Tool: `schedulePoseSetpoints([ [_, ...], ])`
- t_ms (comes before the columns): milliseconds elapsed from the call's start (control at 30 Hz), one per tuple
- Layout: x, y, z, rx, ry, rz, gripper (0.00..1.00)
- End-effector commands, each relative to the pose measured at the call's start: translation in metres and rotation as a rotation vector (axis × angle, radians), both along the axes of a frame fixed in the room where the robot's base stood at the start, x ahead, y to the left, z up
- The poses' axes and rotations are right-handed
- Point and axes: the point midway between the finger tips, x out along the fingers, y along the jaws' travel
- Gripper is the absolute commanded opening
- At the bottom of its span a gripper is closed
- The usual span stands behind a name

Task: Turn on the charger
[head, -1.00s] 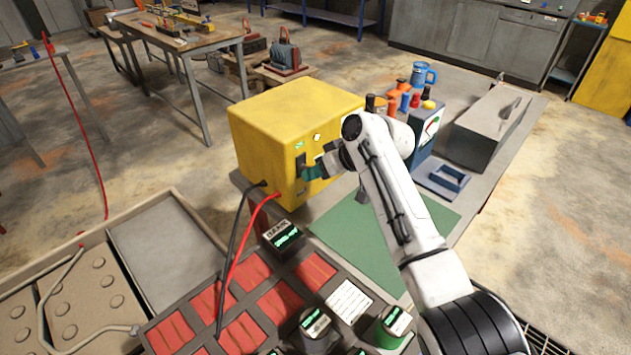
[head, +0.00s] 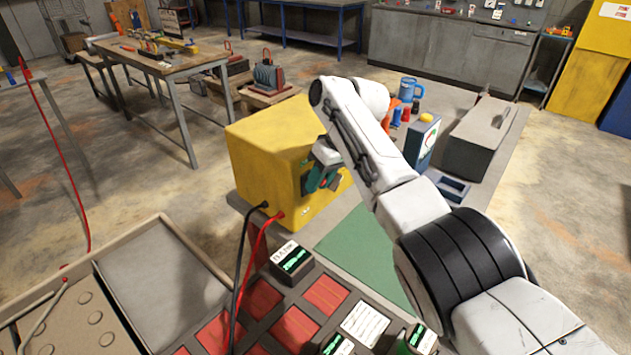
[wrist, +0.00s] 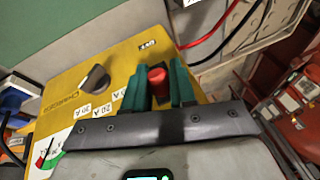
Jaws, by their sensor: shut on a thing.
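The charger is a yellow box (head: 262,150) on the bench, with a black and a red cable at its lower front. My gripper (head: 318,182) is at its front panel, and my arm hides much of that panel in the head view. A grey rotary knob (wrist: 95,79) with amp labels sits to the left on the same panel. A round gauge (wrist: 46,148) is at the lower left, partly cut off.
A green mat (head: 362,248) lies right of the charger. Red battery cells (head: 295,327) and small display boxes (head: 291,258) are in front. Bottles, a blue mug (head: 408,88) and a grey toolbox (head: 478,138) stand behind on the right.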

Motion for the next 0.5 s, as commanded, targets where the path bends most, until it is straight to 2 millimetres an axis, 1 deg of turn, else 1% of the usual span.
schedulePoseSetpoints([
  [333, 0.0001, -0.0002, -0.0004, -0.002, -0.001, 0.000, 0.00],
  [367, 0.0001, -0.0002, -0.0004, -0.002, -0.001, 0.000, 0.28],
  [500, 0.0000, 0.0000, -0.0003, -0.001, 0.000, 0.000, 0.42],
])
